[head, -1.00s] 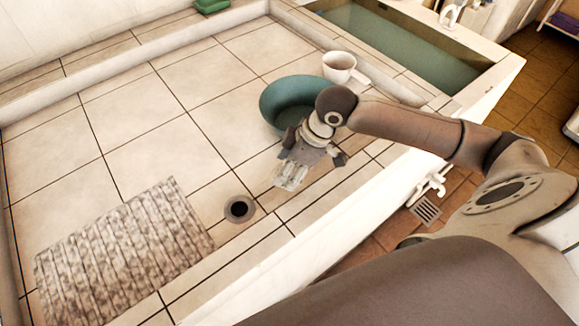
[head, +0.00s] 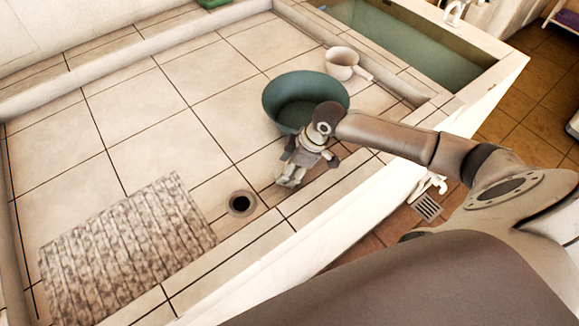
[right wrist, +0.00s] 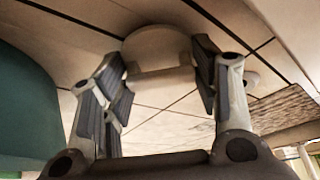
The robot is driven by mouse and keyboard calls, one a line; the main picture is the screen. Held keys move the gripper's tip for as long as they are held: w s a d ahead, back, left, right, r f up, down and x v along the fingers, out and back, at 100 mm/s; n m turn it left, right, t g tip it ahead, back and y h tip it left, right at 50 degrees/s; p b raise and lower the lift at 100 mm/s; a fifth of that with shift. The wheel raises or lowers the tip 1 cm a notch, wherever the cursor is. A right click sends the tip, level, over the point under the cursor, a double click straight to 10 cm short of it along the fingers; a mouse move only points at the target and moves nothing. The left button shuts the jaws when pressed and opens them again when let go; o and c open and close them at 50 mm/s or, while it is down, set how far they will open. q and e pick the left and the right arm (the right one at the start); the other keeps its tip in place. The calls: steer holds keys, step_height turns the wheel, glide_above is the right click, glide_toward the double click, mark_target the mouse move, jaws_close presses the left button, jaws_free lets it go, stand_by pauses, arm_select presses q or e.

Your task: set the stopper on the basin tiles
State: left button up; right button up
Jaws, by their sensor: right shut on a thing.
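The stopper (right wrist: 158,50) is a pale, rounded piece between the fingers of my right gripper (right wrist: 158,82) in the right wrist view. The gripper is shut on it. In the head view my right gripper (head: 290,177) points down low over the basin tiles (head: 150,145), in front of the green bowl and right of the dark drain hole (head: 241,203). I cannot tell whether the stopper touches the tiles. My left gripper is not in view.
The green bowl (head: 290,105) stands just behind the gripper, with a white dipper (head: 341,63) beyond it. A ribbed mottled mat or board (head: 125,250) lies left of the drain. A water trough (head: 400,45) is at the back right. The middle tiles are clear.

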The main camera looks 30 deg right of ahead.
steer(key=shift+f, duration=0.15)
steer(key=o, duration=1)
steer(key=v, duration=1.2)
